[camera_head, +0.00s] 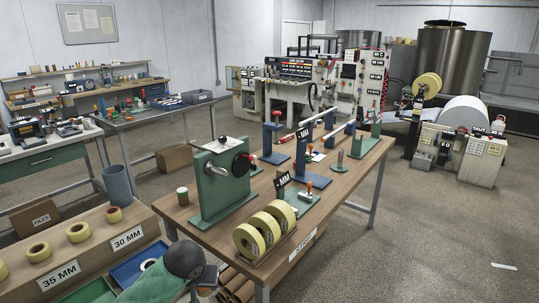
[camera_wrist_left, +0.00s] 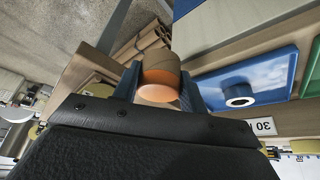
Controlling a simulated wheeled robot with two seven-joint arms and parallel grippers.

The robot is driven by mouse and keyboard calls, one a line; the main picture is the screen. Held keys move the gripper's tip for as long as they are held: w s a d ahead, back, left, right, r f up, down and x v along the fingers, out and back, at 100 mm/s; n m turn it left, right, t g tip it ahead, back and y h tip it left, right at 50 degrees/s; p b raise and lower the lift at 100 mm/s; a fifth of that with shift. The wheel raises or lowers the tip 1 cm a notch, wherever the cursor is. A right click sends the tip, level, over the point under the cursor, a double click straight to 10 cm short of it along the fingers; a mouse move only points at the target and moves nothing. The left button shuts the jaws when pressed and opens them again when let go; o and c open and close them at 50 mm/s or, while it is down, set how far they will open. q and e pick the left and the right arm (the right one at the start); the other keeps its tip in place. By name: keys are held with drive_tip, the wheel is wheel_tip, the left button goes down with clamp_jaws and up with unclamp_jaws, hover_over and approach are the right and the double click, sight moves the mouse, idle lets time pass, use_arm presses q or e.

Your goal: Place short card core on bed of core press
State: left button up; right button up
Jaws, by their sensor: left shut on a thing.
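My left gripper (camera_wrist_left: 158,85) is shut on a short brown card core (camera_wrist_left: 160,68), held between its two blue-grey fingers. In the head view my left gripper (camera_head: 207,280) is low, by the near left corner of the wooden bench (camera_head: 225,240); the core does not show clearly there. I cannot tell which one is the core press. My right gripper is not in view.
A low shelf (camera_head: 90,255) with rolls and a blue tray (camera_head: 135,268) lies left. Brown tubes (camera_wrist_left: 140,45) lie below the bench.

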use_arm(q)
drive_tip(key=shift+s+a+f, duration=0.55)
drive_tip(key=shift+a+f, duration=0.05)
drive_tip(key=shift+f, duration=0.2)
drive_tip(key=shift+s+a+f, duration=0.5)
drive_tip(key=shift+a+f, duration=0.05)
drive_tip(key=shift+f, duration=0.25)
